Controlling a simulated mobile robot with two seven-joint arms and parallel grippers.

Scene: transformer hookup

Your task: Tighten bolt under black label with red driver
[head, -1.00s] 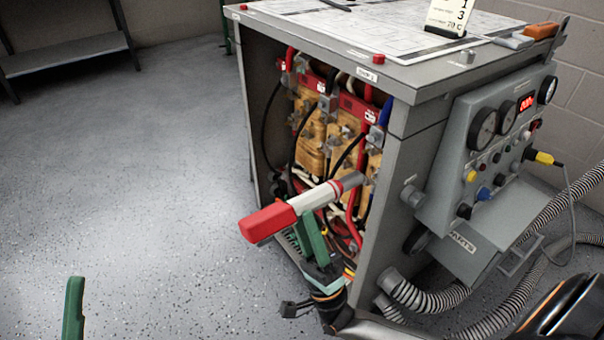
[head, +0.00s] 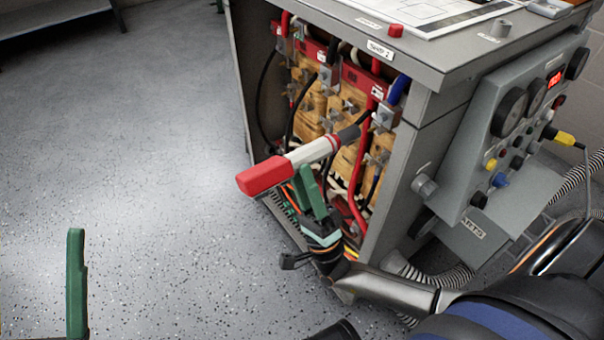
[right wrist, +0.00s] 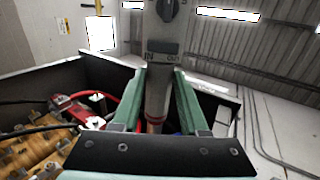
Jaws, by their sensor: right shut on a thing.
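The red driver (head: 290,166) has a red end, a white-grey body and a dark tip pointing up and right towards the transformer terminals in the open cabinet. My right gripper (head: 312,192), with green fingers, is shut around its body. In the right wrist view the driver's grey body (right wrist: 157,90) sits between both fingers. The tip overlaps the terminals in the head view; I cannot tell whether it touches a bolt. Several silver bolts and brackets (head: 352,107) show on the wooden blocks; no black label can be made out. One green finger of my left gripper (head: 76,285) shows at lower left.
The grey cabinet (head: 412,150) has an open front with black, red and blue cables. A gauge panel (head: 520,130) juts from its right side above ribbed hoses. A shelf (head: 60,28) stands far left. The floor (head: 150,150) left of the cabinet is clear.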

